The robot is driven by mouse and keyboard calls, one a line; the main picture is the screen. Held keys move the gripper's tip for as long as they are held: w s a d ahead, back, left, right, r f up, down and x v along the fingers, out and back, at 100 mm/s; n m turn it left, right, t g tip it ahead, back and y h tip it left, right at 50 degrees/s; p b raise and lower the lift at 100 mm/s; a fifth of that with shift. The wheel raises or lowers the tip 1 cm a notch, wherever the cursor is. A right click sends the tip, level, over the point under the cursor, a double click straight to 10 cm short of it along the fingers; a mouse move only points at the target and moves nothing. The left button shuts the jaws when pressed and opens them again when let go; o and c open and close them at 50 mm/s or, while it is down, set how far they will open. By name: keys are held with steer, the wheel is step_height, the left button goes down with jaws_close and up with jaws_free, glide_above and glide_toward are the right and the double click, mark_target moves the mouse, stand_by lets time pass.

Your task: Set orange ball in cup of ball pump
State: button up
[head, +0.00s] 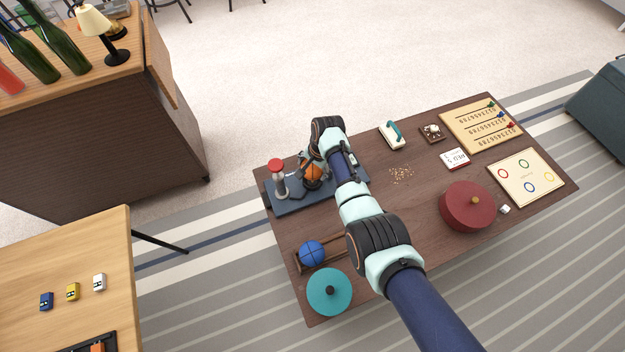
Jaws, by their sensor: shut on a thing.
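The orange ball (311,173) is in my gripper (309,170), at the left part of the dark wooden table. It shows orange with dark lines. My gripper is shut on it and partly hides it. The ball pump (285,206) has a dark blue-grey base, with a grey post topped by a red knob at its left end. The ball is over the base, right of the red knob. The pump's cup is hidden behind my gripper and arm, so I cannot tell whether the ball touches it.
A blue ball (311,253) sits on a wooden rack, with a teal round lid (329,292) nearby. A dark red round pot (467,206), a teal-handled block (392,135), scattered crumbs (401,174) and game boards (481,125) lie to the right. The table's middle right is fairly clear.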

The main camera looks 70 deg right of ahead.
step_height(320, 180, down, 5)
steer(key=b, duration=0.3)
steer(key=shift+r, duration=0.15)
steer(key=o, duration=1.1)
steer(key=shift+o, duration=0.2)
steer(key=r+p, duration=0.3)
steer(key=r, duration=0.1)
steer(key=s+r+p, duration=0.1)
steer(key=r+p, duration=0.1)
steer(key=r, duration=0.2)
steer(key=s+r+p, duration=0.1)
steer(key=r+p, duration=0.2)
steer(key=r, duration=0.1)
steer(key=shift+s+a+p, duration=0.15)
steer(key=shift+p, duration=0.15)
steer(key=shift+f, duration=0.1)
